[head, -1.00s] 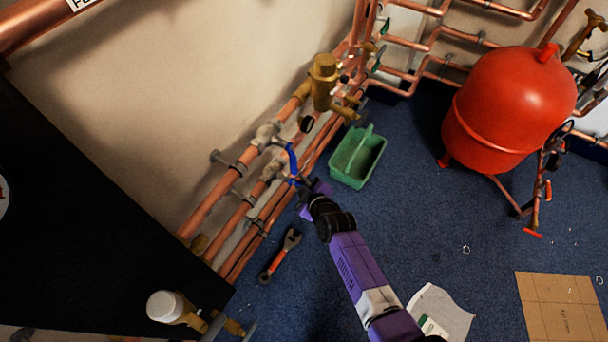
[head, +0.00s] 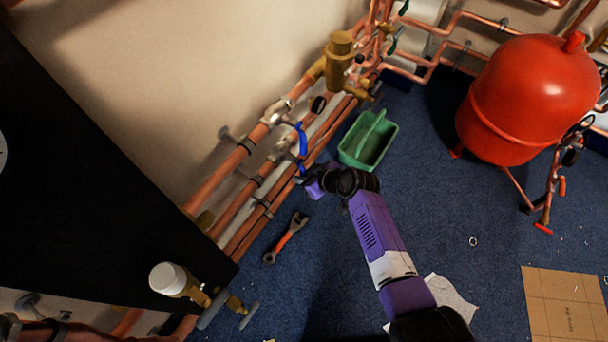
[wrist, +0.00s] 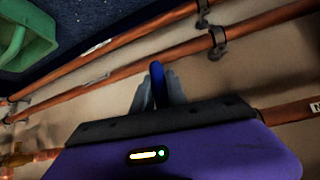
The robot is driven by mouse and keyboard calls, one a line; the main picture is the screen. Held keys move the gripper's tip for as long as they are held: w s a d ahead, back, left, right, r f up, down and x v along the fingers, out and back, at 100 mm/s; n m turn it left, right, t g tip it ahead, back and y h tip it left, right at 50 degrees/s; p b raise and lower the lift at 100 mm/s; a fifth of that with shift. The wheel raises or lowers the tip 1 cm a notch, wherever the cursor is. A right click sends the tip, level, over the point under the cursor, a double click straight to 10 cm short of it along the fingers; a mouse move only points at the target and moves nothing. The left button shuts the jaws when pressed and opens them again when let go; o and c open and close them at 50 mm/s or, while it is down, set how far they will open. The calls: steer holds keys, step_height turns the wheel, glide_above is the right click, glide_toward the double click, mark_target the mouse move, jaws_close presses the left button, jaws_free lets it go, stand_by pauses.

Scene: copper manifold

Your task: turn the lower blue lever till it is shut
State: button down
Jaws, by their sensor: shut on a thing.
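The lower blue lever (head: 301,167) is on the copper pipes along the wall, just at the tip of my gripper (head: 308,181). In the wrist view the blue lever (wrist: 157,74) stands between the two grey fingers of my gripper (wrist: 158,92), which are shut on it. Its end shows above the fingertips; the rest is hidden by them. A second, upper blue lever (head: 301,138) sits above it on the neighbouring pipe, apart from my gripper. The lower lever's valve body is mostly hidden in the head view.
A green tray (head: 346,154) stands on the floor right of the pipes. An orange-handled wrench (head: 285,240) lies on the floor below. A red tank (head: 530,100) stands at the right. A brass valve (head: 339,62) rises from the upper pipes. The blue floor between is mostly clear.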

steer(key=shift+s+a+f, duration=0.15)
steer(key=shift+s+a, duration=0.1)
steer(key=shift+s, duration=0.05)
steer(key=c, duration=1.3)
jaws_free()
steer(key=shift+c, duration=0.2)
steer(key=shift+w+d, duration=0.1)
steer(key=shift+r, duration=0.25)
steer(key=p+v, duration=0.3)
steer(key=v, duration=0.4)
steer(key=shift+d+p, duration=0.2)
steer(key=shift+p, duration=0.15)
steer(key=shift+r, duration=0.1)
